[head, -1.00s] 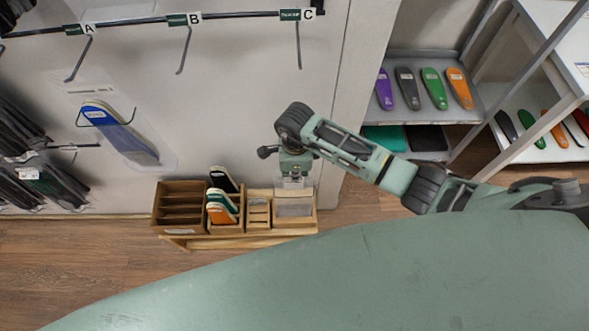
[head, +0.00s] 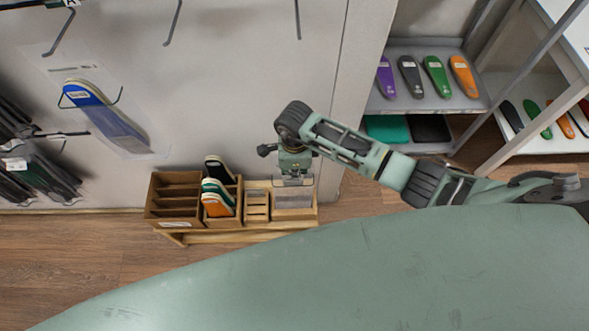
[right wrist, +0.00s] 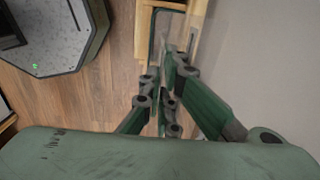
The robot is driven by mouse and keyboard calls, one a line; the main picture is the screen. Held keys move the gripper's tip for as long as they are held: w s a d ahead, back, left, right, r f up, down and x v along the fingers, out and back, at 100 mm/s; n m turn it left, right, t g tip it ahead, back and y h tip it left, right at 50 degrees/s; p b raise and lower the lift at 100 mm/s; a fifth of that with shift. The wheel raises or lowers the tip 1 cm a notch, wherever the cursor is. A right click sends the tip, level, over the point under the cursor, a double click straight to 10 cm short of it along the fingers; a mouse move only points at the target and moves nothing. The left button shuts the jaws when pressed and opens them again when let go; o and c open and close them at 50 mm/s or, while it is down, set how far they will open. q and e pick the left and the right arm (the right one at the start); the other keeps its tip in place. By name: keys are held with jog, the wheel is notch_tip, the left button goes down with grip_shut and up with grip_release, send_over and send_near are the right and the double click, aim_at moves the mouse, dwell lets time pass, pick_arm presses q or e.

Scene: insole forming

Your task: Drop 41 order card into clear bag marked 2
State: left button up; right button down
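A clear bag (head: 143,137) with a blue and white insole (head: 104,110) hangs on the wall at left; no mark on it is readable. My right gripper (head: 294,182) is low by the wall, pointing down just above a pale, see-through holder (head: 293,200) at the right end of a wooden organizer. I cannot make out an order card. My left gripper is not in view.
The organizer (head: 172,207) stands low against the wall with several insoles (head: 216,199) in it. Dark packs (head: 40,172) hang at far left. A grey shelf (head: 468,101) with coloured insoles stands at right. Open wood floor (head: 70,265) lies at front left.

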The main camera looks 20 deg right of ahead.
jog(key=shift+f+b, duration=1.4)
jog(key=shift+f, duration=0.5)
jog(key=c, duration=2.5)
grip_release()
jog(key=o, duration=0.6)
jog(key=shift+o, duration=0.2)
jog(key=shift+r, duration=0.1)
notch_tip(320, 180, up, 12)
jog(key=shift+f, duration=0.1)
